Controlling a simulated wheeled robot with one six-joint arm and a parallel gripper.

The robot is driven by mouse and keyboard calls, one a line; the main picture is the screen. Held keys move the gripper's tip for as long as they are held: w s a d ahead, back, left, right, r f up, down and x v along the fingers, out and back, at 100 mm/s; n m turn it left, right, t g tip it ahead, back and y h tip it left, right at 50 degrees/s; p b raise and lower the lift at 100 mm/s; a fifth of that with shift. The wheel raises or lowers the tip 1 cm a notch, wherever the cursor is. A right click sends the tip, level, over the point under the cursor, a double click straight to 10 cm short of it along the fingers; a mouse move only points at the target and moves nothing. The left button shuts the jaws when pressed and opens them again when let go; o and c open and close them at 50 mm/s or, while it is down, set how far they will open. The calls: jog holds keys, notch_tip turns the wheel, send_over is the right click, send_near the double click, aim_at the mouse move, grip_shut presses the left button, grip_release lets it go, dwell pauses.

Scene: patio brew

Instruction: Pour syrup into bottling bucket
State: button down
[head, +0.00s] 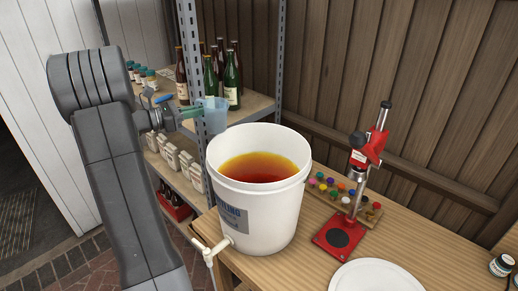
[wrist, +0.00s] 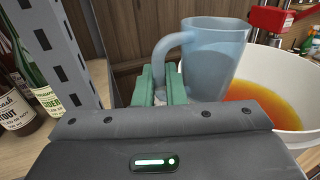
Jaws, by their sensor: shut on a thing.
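A white bottling bucket (head: 258,195) with a label and a spigot stands on the wooden bench, holding amber-red liquid; its rim and liquid also show in the wrist view (wrist: 262,100). A translucent blue jug (head: 213,115) is at the bucket's far left, above rim height; it shows large in the wrist view (wrist: 212,62). My gripper (head: 188,113) has green fingers and is shut on the jug's handle. In the wrist view the fingers (wrist: 161,86) close around the handle's lower part. The jug looks about upright.
A metal shelf (head: 262,104) with brown and green bottles (head: 232,80) stands behind and left; its upright post (head: 192,50) is close to my gripper. A red bottle capper (head: 338,235) and coloured caps (head: 335,190) are right of the bucket. A white lid (head: 375,277) lies in front.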

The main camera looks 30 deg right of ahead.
aim_at(205, 104)
jog(key=shift+s+d+m+y+b, duration=0.15)
jog(key=shift+s+m+y+b, duration=0.2)
jog(key=shift+b, duration=0.25)
jog(key=shift+s+d+r+m+y+b, duration=0.2)
jog(key=shift+s+r+m+y+b, duration=0.15)
jog(key=shift+r, duration=0.2)
jog(key=shift+s+d+r+m+y+b, duration=0.1)
jog(key=shift+s+d+r+m, duration=0.1)
jog(key=shift+r+m, duration=0.3)
jog(key=shift+s+r+t+b, duration=0.15)
jog(key=shift+s+t+b, duration=0.05)
jog(key=shift+t+b, duration=0.25)
jog(key=shift+s+d+m+y+b, duration=0.35)
jog(key=shift+s+m+y+b, duration=0.2)
jog(key=shift+b, duration=0.25)
jog(key=s+d+f+m+b, duration=0.1)
jog(key=b, duration=0.2)
jog(key=shift+s+t+y, duration=0.2)
jog(key=shift+t+y, duration=0.05)
jog(key=shift+y, duration=0.1)
jog(key=shift+s+d+r+m+t+y+b, duration=0.25)
jog(key=shift+s+m+t+y+b, duration=0.15)
jog(key=shift+b, duration=0.2)
jog(key=shift+s+r+m+b, duration=0.15)
jog(key=shift+m+b, duration=0.1)
jog(key=shift+b, duration=0.15)
